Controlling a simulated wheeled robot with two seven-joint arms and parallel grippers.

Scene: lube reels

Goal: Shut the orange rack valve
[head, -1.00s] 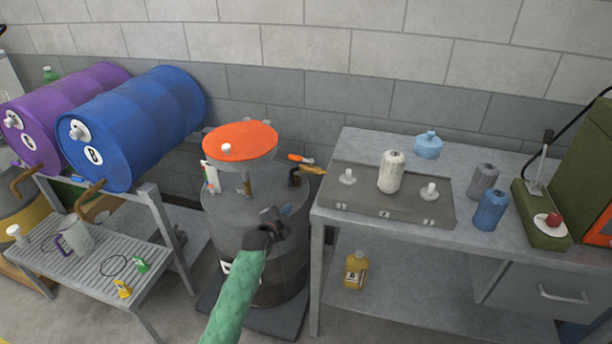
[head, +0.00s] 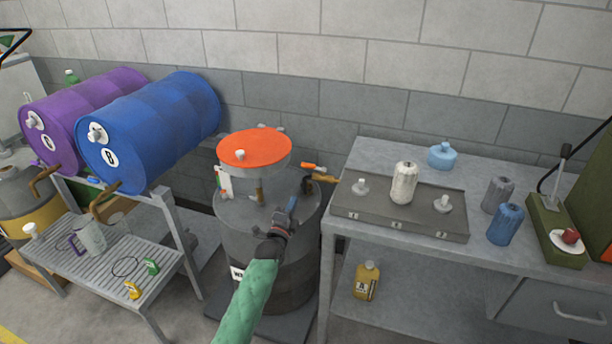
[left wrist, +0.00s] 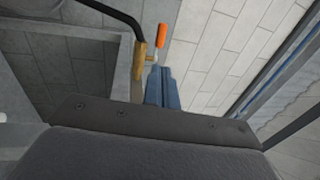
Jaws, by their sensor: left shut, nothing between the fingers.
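The orange rack valve has an orange handle (head: 313,167) and a brass body (head: 325,178), between the grey drum and the bench. In the left wrist view the orange handle (left wrist: 162,33) stands beside the brass body (left wrist: 138,62), on a dark bent pipe. My left gripper (head: 292,203) is over the right part of the drum, below the valve in the head view. Its blue fingers (left wrist: 161,76) are shut and empty, with their tips just below the handle in the wrist view. I cannot tell whether they touch it. My right gripper is not in view.
The drum (head: 265,215) carries a round orange-topped part (head: 262,143) left of my gripper. The steel bench (head: 345,215) with a grey case (head: 415,223) is close on the right. A blue barrel (head: 170,125) lies on a rack at left.

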